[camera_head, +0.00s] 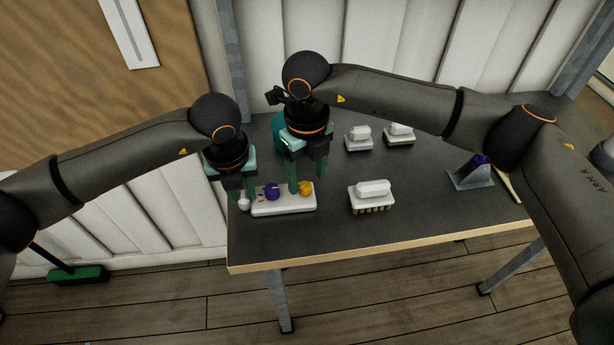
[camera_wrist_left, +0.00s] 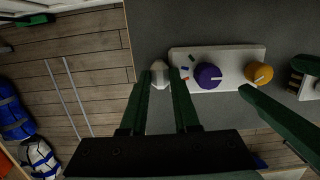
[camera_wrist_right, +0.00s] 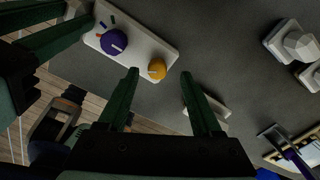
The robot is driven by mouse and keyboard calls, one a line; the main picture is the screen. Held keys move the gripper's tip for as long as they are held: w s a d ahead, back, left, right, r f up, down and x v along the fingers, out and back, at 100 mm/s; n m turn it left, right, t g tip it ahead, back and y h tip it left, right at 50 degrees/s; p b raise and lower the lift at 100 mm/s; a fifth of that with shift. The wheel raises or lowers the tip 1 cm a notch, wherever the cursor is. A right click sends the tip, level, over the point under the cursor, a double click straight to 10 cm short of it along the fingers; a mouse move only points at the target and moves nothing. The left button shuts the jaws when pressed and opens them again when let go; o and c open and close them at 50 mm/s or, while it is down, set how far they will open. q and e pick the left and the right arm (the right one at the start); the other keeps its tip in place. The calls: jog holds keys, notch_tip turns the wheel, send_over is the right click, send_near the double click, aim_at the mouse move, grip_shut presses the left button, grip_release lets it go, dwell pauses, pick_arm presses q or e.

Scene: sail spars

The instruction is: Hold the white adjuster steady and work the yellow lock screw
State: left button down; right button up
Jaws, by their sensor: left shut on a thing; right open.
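The white block (camera_head: 283,208) lies near the table's front left edge and carries a purple knob (camera_head: 271,192) and the yellow lock screw (camera_head: 305,188). The white adjuster (camera_wrist_left: 159,72) is at the block's left end. My left gripper (camera_head: 242,196) is shut on the adjuster, with one finger on each side of it in the left wrist view. My right gripper (camera_wrist_right: 163,80) is open and empty. In the right wrist view the yellow screw (camera_wrist_right: 157,69) shows in the gap between its fingers, nearer the left one; I cannot tell whether they touch.
A white piece with a comb-like underside (camera_head: 372,195) lies right of the block. Two smaller white pieces (camera_head: 358,138) (camera_head: 400,134) lie further back. A grey stand (camera_head: 471,174) with a purple part is at the right. My two grippers are close together over the block.

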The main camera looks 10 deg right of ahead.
pick_arm(q)
jog(key=shift+s+a+f, duration=0.15)
jog(key=shift+a+f, duration=0.1)
jog(key=shift+f, duration=0.2)
jog(key=c, duration=0.6)
grip_release()
jog(key=shift+d, duration=0.1)
pick_arm(e)
notch_tip(320, 180, up, 11)
jog(key=shift+f, duration=0.2)
jog(key=shift+s, duration=0.1)
pick_arm(q)
jog(key=shift+s+d+r, duration=0.1)
jog(key=shift+r, duration=0.15)
jog(key=shift+s+r, duration=0.25)
jog(key=shift+r, duration=1.8)
jog(key=shift+s+r, duration=0.2)
jog(key=shift+r, duration=1.85)
jog(key=shift+s+r, duration=0.25)
jog(key=shift+r, duration=1.8)
